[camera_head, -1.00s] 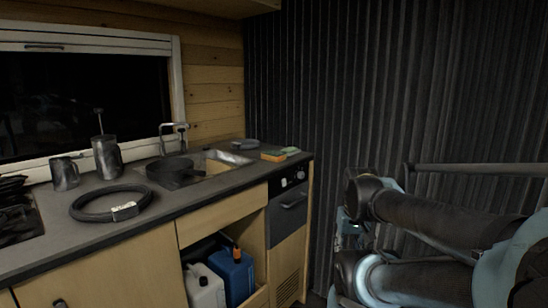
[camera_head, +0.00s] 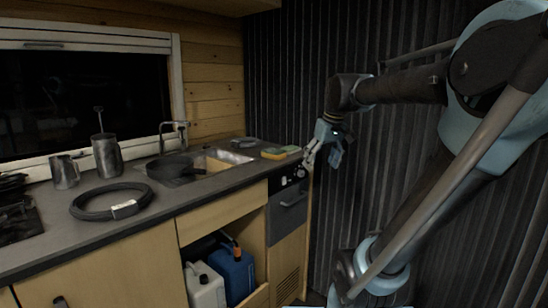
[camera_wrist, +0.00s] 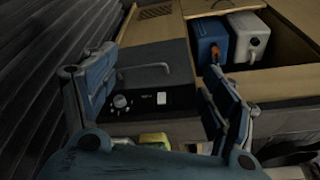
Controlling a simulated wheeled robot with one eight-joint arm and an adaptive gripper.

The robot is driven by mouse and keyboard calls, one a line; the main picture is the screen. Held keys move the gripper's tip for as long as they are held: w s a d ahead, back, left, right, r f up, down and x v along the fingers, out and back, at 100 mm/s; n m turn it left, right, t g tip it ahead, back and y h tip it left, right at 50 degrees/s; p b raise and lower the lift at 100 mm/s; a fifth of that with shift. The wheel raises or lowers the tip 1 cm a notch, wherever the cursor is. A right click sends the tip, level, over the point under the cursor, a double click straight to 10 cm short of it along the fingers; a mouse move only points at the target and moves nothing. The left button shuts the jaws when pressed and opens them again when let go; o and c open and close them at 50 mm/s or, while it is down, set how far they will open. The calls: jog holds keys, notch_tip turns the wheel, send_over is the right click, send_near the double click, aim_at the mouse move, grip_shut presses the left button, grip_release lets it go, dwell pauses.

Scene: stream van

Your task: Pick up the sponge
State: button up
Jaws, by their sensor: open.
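The sponge (camera_head: 281,152), yellow-orange with a green part, lies on the countertop (camera_head: 232,180) near its right end, right of the sink. In the wrist view a yellow and green bit of it (camera_wrist: 153,140) shows at the bottom, partly hidden by my gripper's body. My gripper (camera_head: 322,160) is just right of the counter's right end, near the sponge but apart from it. Its fingers (camera_wrist: 150,100) are spread wide with nothing between them.
A sink with a dark pan (camera_head: 172,166) and tap (camera_head: 175,130) lies left of the sponge. A dark object (camera_head: 244,142) sits behind it. A coiled hose (camera_head: 110,200), mug (camera_head: 64,172) and canister (camera_head: 106,155) stand further left. The ribbed wall (camera_head: 300,70) is close behind.

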jog(key=w+a+r+n+y, duration=0.1)
jog(key=w+a+r+n, duration=0.1)
jog(key=w+a+r, duration=0.45)
jog(key=w+a+r+n+y, duration=0.1)
jog(key=w+a+r+n, duration=0.25)
jog(key=w+r, duration=0.65)
send_over(274, 150)
jog(key=s+d, duration=0.2)
jog(key=shift+m, duration=0.25)
jog(key=f, duration=1.2)
jog(key=shift+w+d, duration=0.15)
jog(key=shift+w, duration=0.05)
jog(key=shift+x, duration=2.4)
jog(key=shift+a+f, duration=0.25)
jog(key=shift+f, duration=0.45)
jog(key=shift+f, duration=0.2)
jog(key=c, duration=0.8)
